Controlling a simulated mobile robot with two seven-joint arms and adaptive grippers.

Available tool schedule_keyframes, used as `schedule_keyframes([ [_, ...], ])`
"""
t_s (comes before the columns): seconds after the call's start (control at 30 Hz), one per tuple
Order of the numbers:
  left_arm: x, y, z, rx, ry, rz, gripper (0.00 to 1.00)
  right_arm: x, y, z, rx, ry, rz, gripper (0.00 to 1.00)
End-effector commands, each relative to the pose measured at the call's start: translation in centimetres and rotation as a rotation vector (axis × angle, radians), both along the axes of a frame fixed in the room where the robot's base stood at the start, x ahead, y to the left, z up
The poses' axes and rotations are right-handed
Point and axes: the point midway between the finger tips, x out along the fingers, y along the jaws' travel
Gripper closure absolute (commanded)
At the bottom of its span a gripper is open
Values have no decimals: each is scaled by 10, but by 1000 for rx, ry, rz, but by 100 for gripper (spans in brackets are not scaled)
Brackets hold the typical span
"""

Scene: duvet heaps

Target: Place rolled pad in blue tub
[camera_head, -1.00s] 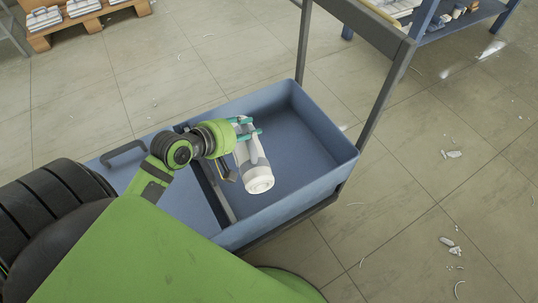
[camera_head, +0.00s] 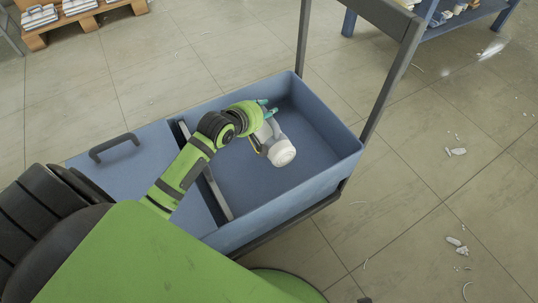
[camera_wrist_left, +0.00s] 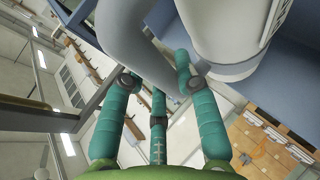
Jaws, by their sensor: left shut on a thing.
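The rolled pad (camera_head: 282,152) is white with a grey band, and its round end faces my camera. The blue tub (camera_head: 290,203) is a wide open box on a cart. My left gripper (camera_head: 268,108) reaches over the tub with its teal fingers shut on the pad. The pad appears within the tub's opening, tilted; I cannot tell whether it touches the floor of the tub. In the left wrist view the pad (camera_wrist_left: 222,30) fills the top, beside the teal fingers (camera_wrist_left: 160,85). My right gripper is not in view.
A blue lid-like panel with a dark handle (camera_head: 114,146) lies left of the tub. A grey upright frame (camera_head: 392,80) stands at the tub's far right. A pallet (camera_head: 80,20) and a blue shelf (camera_head: 470,18) stand at the back. White scraps lie on the tiled floor.

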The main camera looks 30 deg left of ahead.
Motion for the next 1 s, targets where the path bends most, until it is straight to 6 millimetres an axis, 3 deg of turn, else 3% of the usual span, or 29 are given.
schedule_keyframes([
  [0.13,11,-4,-8,4,-1,-3,100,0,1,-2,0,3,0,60],
  [0.4,11,-3,-54,6,-2,-3,100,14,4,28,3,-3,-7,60],
  [0.57,11,-3,-64,6,-4,-3,100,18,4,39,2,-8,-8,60],
  [0.8,11,-3,-93,6,-3,-3,100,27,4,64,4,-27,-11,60],
  [1.0,11,-4,-99,6,-5,-4,100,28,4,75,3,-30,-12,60],
])
